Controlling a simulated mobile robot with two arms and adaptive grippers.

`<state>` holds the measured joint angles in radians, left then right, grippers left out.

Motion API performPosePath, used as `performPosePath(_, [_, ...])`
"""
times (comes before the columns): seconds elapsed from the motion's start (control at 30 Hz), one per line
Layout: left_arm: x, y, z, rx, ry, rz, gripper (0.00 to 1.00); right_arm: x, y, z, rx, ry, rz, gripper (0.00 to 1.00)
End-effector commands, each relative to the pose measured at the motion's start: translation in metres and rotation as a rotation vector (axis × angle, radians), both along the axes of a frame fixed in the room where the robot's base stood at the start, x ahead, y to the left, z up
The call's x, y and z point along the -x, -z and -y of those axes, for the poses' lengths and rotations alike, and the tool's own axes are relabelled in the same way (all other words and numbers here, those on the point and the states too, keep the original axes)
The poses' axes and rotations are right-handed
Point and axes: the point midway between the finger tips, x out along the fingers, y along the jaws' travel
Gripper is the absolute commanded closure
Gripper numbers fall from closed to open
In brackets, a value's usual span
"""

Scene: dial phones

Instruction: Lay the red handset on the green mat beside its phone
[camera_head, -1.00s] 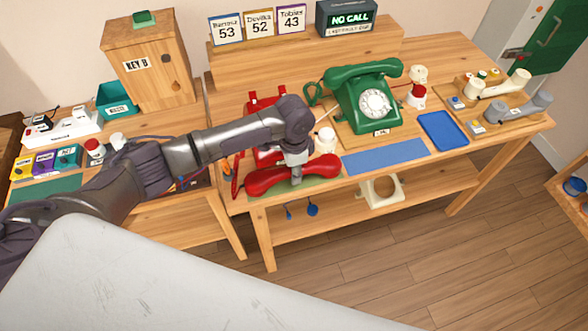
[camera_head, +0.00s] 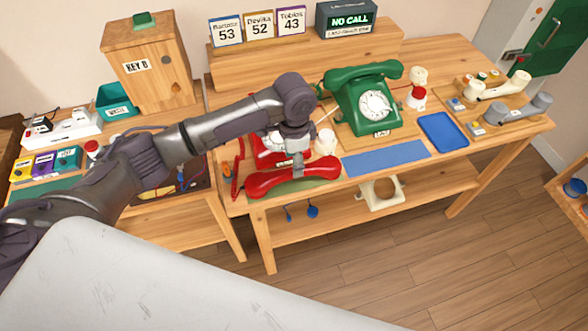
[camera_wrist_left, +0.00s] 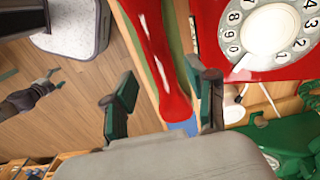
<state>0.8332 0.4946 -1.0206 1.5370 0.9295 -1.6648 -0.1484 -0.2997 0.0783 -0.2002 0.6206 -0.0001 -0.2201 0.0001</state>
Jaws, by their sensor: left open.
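The red handset (camera_head: 275,184) lies along the green mat (camera_head: 322,187) at the table's front edge. The red phone (camera_head: 262,150) stands just behind it, partly hidden by my arm; its dial shows in the left wrist view (camera_wrist_left: 262,28). My left gripper (camera_head: 297,168) is above the handset's middle, pointing down. In the left wrist view its fingers (camera_wrist_left: 163,98) are apart, one on each side of the handset (camera_wrist_left: 155,45), with gaps between. A strip of the mat shows beside the handset (camera_wrist_left: 177,40).
A blue mat (camera_head: 385,157) lies right of the green one. The green phone (camera_head: 365,98) stands behind it, with a blue tray (camera_head: 443,132) to its right. A white cup-like object (camera_head: 325,142) stands close to the right of my gripper. A cream frame (camera_head: 381,191) sits on the lower shelf.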

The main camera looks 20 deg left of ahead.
Motion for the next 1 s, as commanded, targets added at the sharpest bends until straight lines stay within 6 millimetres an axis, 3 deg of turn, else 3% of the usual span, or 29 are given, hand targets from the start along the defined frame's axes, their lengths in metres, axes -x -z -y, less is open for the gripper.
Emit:
performPosePath(0.1, [-0.001,-0.026,0.0,0.0,0.001,0.004,0.43,0.0,0.002,0.0,0.0,0.0,0.0,0.24])
performPosePath(0.33, [0.0,-0.057,0.0,0.0,0.0,0.0,0.43,0.0,0.004,0.0,0.0,0.0,0.0,0.24])
performPosePath(1.0, [0.002,-0.061,0.002,0.003,0.002,-0.001,0.43,0.0,0.004,0.0,0.0,0.0,-0.001,0.24])
